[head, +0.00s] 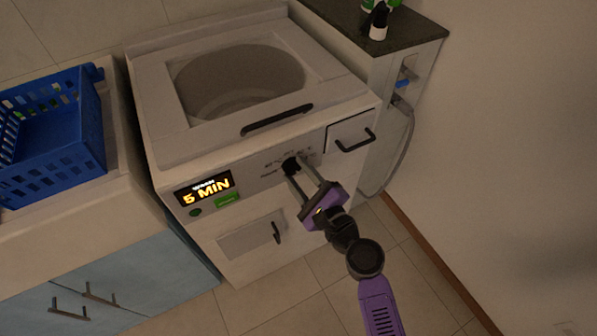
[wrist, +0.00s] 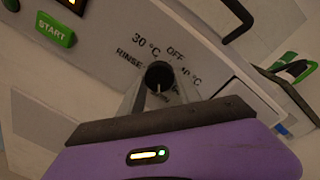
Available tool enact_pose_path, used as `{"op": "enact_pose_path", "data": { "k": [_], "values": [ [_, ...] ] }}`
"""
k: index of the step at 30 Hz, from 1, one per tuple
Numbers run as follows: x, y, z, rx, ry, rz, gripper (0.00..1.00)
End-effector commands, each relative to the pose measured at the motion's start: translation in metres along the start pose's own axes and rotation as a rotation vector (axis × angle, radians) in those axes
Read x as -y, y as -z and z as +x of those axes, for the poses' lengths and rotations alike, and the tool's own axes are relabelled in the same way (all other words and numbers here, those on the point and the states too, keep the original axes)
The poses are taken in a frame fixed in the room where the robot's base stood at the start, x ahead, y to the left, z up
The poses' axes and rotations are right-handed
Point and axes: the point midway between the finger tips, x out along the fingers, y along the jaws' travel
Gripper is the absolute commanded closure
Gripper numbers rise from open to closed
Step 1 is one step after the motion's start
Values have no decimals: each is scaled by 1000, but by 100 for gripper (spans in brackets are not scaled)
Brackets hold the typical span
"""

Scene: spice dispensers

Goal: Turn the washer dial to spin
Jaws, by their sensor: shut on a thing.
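The washer (head: 262,175) is a white top-loading machine in the middle of the head view, with a display (head: 206,189) lit "WASH 5 MIN". Its black dial (head: 290,166) is on the front panel, right of the display. My purple gripper (head: 294,170) reaches the panel from the lower right and is shut on the dial. In the wrist view the dial (wrist: 158,76) sits between my fingertips. Labels "30 °C", "OFF" and "RINSE" show around it; those below are partly hidden by the gripper. A pale pointer mark is on the dial, but I cannot read which label it meets.
A green START button (wrist: 55,29) is left of the dial. Black handles are on the lid (head: 276,120), the drawer (head: 355,141) and the lower door (head: 276,232). A blue basket (head: 50,135) stands on the left counter. A wall is at right; the tiled floor is clear.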

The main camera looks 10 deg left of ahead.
Motion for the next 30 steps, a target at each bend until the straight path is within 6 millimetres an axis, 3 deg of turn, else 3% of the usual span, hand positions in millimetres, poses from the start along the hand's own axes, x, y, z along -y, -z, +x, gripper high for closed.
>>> {"op": "enact_pose_path", "data": {
  "k": [23, 24, 27, 30],
  "values": [
    [-1, 2, -1, 2, 1, 107, 100],
    [-1, 2, -1, 2, 1, 107, 56],
    [-1, 2, -1, 3, 1, 106, 38],
    [-1, 2, 0, 4, 1, 106, 38]
  ]
}}
